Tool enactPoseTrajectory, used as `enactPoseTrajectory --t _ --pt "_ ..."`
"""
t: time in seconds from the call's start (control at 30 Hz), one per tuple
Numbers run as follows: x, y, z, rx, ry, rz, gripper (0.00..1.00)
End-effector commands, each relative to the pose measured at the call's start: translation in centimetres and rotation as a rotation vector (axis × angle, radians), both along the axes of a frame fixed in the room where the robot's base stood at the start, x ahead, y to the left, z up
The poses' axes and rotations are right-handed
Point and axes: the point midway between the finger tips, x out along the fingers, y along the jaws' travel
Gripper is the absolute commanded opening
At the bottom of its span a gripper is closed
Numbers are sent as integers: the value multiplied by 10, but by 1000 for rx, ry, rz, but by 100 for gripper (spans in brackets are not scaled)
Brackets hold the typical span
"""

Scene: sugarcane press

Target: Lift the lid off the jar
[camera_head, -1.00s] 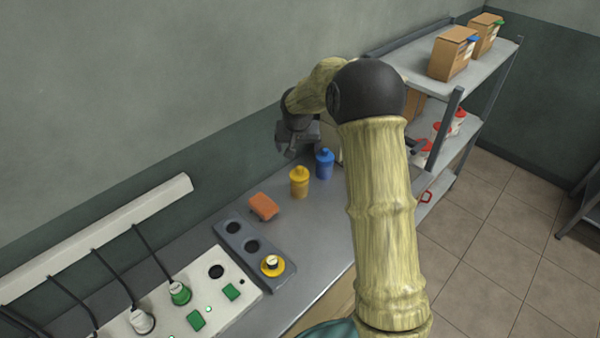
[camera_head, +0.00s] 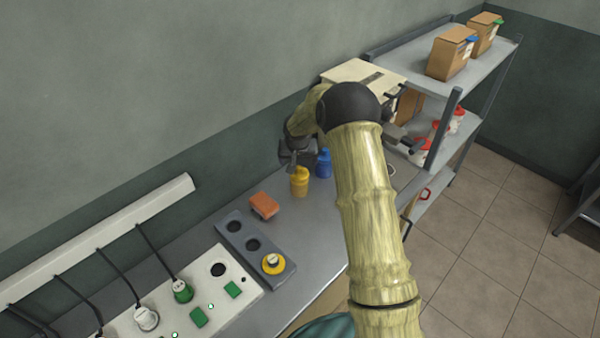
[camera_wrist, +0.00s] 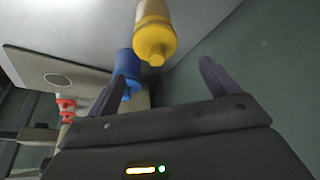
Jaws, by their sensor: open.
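A yellow jar (camera_head: 300,184) with a knobbed lid stands upright on the metal counter (camera_head: 318,218). It also shows in the wrist view (camera_wrist: 153,22), its lid knob (camera_wrist: 156,56) pointing towards my gripper. A blue jar (camera_head: 324,165) of similar shape stands just behind it to the right, and in the wrist view (camera_wrist: 124,62) it is partly hidden by one finger. My gripper (camera_head: 298,162) is open and empty, just above and behind the yellow jar in the head view. In the wrist view the yellow lid lies between and beyond the spread fingers (camera_wrist: 166,68), apart from both.
An orange-brown block (camera_head: 264,205) and a grey holder (camera_head: 243,236) with a yellow round piece (camera_head: 273,263) are on the counter. A pale panel (camera_head: 180,308) with plugs and green buttons is at front left. A cream machine (camera_head: 350,72) and shelves (camera_head: 470,75) stand behind.

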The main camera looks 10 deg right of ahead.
Motion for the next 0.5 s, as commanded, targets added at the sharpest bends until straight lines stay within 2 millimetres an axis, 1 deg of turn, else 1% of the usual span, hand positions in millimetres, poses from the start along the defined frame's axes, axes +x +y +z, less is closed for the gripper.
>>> enactPoseTrajectory --t 0.17,0.3,0.4,0.5 --pt "2 -3 -15 0 4 0 86" --pt "7 -5 -33 1 3 0 86" --pt "12 -6 -43 1 2 -1 86" --pt "13 -6 -48 0 1 0 86"
